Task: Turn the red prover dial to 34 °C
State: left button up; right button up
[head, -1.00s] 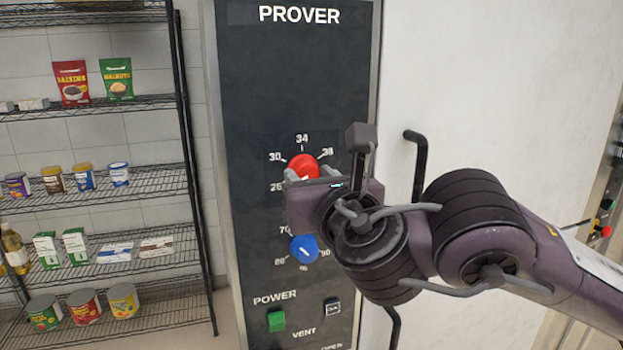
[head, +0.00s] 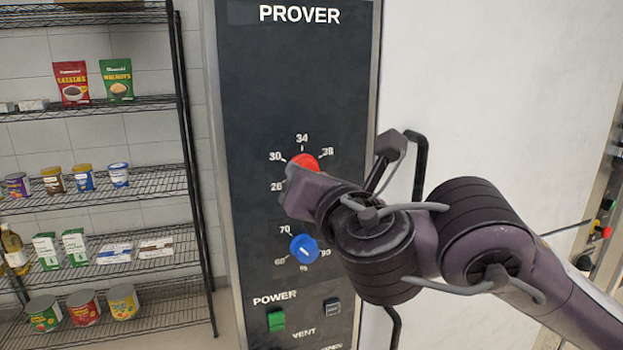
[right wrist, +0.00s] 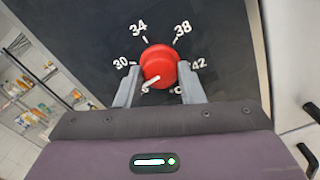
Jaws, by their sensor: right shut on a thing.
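The red prover dial (head: 306,161) sits on the dark prover panel (head: 290,90), with a scale around it reading 26, 30, 34 and 38. My right gripper (head: 297,174) covers its lower part in the head view. In the right wrist view, the two grey fingers of my right gripper (right wrist: 159,82) are shut on either side of the red dial (right wrist: 158,58). The dial's white pointer line points to the lower left, below the 30 mark, near a number partly hidden by the gripper. The 34 mark is at the dial's upper left there. My left gripper is out of view.
A blue dial (head: 304,249) is just below the gripper. A green power switch (head: 276,320) and a dark vent switch (head: 332,308) are lower down. A black door handle (head: 420,170) stands close behind my right wrist. A wire shelf (head: 100,190) with groceries is at left.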

jog(key=m+b, duration=0.1)
jog(key=m, duration=1.7)
jog(key=shift+f+m, duration=0.1)
jog(key=shift+m, duration=0.3)
jog(key=o, duration=1)
